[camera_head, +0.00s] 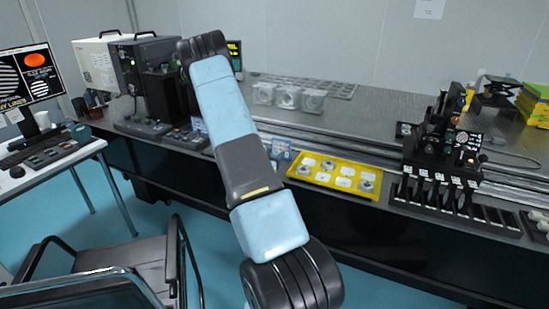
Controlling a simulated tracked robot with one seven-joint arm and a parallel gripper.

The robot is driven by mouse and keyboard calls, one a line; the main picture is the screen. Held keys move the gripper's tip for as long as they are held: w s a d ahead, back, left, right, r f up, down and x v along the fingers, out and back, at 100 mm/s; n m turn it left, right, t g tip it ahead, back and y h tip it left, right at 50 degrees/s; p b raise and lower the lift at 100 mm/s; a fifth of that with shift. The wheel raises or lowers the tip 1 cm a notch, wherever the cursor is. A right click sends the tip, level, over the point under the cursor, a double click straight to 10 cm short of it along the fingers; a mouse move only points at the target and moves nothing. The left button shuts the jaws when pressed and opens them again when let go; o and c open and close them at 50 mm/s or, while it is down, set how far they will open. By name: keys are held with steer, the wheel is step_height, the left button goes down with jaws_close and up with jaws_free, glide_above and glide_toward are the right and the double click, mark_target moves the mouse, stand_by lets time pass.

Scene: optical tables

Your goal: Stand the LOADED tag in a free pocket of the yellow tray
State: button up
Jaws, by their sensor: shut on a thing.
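The yellow tray (331,189) lies at the front edge of the long optical table, right of my arm. It holds several small white squares and a few round metal parts. Which of its pockets are free is too small to tell. A small blue-and-white block (281,148) stands just left of the tray, partly beside my arm; its print is unreadable. I cannot make out the LOADED tag. My arm crosses the middle of the view from lower right to upper left. My gripper does not show; it is hidden behind the arm or out of view.
Clear mounts (287,97) stand behind the tray on the grey table (370,122). A black rig (444,143) stands to the right of the tray. Dark control boxes (143,127) and a beige instrument (99,66) are at left. A chair (125,262) stands in front.

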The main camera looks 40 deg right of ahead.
steer(key=shift+f, duration=0.5)
steer(key=shift+f, duration=0.15)
steer(key=o, duration=1)
